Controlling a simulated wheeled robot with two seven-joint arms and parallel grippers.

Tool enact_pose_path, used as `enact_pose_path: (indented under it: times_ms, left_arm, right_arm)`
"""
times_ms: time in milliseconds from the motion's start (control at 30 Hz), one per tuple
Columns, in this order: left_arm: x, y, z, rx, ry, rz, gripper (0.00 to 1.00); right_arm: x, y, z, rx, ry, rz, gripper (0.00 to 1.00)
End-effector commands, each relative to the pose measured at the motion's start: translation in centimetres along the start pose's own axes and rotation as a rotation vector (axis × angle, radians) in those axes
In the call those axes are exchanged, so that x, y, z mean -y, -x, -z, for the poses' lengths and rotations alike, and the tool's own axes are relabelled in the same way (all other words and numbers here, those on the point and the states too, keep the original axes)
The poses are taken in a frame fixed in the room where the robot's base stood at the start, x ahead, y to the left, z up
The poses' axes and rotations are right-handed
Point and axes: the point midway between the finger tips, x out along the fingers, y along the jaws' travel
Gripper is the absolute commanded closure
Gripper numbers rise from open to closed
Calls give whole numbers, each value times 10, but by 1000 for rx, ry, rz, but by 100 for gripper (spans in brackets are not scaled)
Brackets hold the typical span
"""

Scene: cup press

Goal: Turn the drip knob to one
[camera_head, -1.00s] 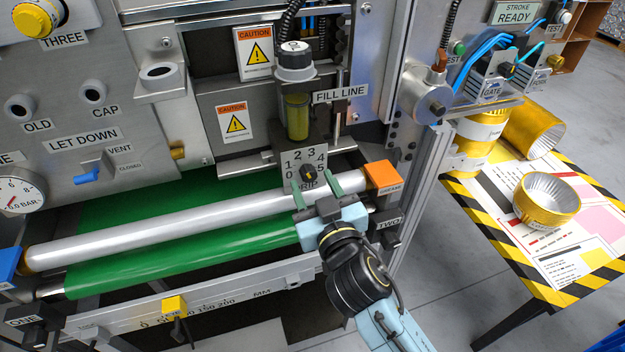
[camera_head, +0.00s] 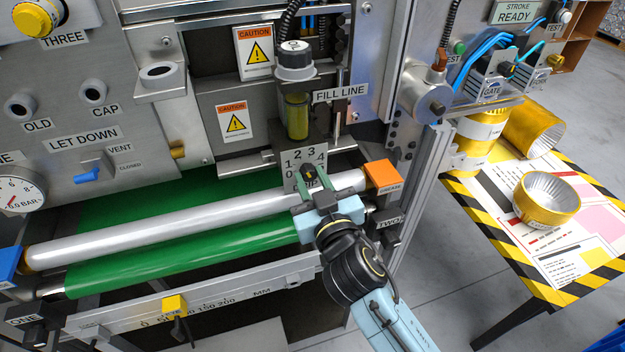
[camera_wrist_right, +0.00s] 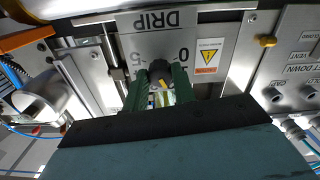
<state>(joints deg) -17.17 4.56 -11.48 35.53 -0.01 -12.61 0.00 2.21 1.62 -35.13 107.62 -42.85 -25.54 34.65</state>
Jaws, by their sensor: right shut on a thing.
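The drip knob (camera_head: 308,172) is a small black knob on a grey plate (camera_head: 291,158) numbered 0 to 5, below the oiler with the fill line label. In the right wrist view the knob (camera_wrist_right: 160,70) sits between the two green fingers, with a yellow mark on it, and the word DRIP reads upside down on the plate (camera_wrist_right: 150,22). My right gripper (camera_head: 309,180) is shut on the knob from the front. The exact number the mark points to is too small to tell. My left gripper is not in view.
A silver roller (camera_head: 190,215) and green belt (camera_head: 190,255) run to the left below the plate. An orange grease block (camera_head: 382,174) is close to the right of my gripper. A striped table (camera_head: 550,290) with yellow cups stands at the right.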

Motion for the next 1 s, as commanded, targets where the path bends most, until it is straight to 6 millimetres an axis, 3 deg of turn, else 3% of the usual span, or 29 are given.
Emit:
enact_pose_path:
  times_ms: [267,1000]
  left_arm:
    - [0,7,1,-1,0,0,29]
    - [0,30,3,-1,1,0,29]
  right_arm:
    - [0,0,1,1,109,0,96]
    - [-1,0,1,1,670,0,96]
